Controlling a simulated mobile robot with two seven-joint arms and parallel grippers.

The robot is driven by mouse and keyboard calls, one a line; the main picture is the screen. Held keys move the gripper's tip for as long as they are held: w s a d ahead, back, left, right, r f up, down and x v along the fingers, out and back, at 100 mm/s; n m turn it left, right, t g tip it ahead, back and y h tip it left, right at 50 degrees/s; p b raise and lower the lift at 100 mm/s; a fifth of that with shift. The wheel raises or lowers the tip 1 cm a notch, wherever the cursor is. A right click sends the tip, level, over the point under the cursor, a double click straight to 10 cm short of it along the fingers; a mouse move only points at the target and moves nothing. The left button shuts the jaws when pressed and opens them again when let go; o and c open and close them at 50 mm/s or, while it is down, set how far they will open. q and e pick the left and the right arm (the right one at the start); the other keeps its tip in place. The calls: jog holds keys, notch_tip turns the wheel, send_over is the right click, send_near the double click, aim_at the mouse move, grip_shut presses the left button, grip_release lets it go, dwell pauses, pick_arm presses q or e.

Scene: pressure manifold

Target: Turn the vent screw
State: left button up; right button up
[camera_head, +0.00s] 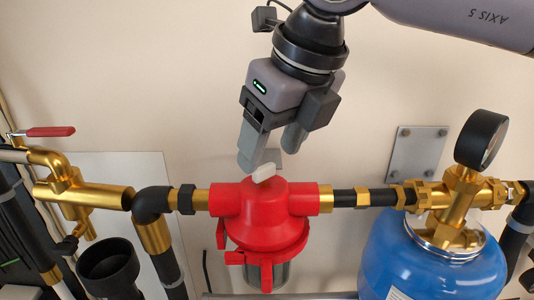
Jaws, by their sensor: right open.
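The vent screw (264,172) is a small whitish piece on top of the red filter housing (262,210). My right gripper (269,157) points downward just above the screw. Its fingers are apart, with nothing held between them. The left finger's tip is close to the screw's left side; whether it touches the screw I cannot tell. My left gripper is not in view.
Brass and black piping runs from both sides of the red housing. A blue tank (430,262) stands at the right with a pressure gauge (481,139) above it. A red-handled valve (50,132) is at the left. The wall above the pipe's left part is clear.

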aim_at(264, 166)
jog(key=shift+x, duration=1.5)
jog(key=c, duration=1)
jog(key=shift+a+f+m+b, duration=0.1)
jog(key=shift+f+m+b, duration=0.1)
jog(key=shift+m+b, duration=0.55)
jog(key=shift+c, duration=0.2)
jog(key=m+h+b, duration=0.1)
jog(key=b, duration=0.2)
jog(key=shift+m+t, duration=0.35)
jog(key=shift+t, duration=0.05)
jog(key=shift+a+r+m+h+b, duration=0.1)
jog(key=shift+m+h+b, duration=0.3)
jog(key=shift+m+b, duration=0.65)
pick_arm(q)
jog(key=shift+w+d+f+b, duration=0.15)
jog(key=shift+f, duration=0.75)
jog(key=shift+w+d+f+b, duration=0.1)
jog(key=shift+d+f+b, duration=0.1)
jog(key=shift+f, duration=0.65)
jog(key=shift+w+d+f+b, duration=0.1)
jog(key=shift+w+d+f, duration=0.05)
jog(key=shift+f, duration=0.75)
pick_arm(e)
jog(key=shift+r+m+h, duration=0.15)
jog(key=shift+m+h, duration=0.35)
jog(key=shift+m, duration=0.85)
jog(key=o, duration=1)
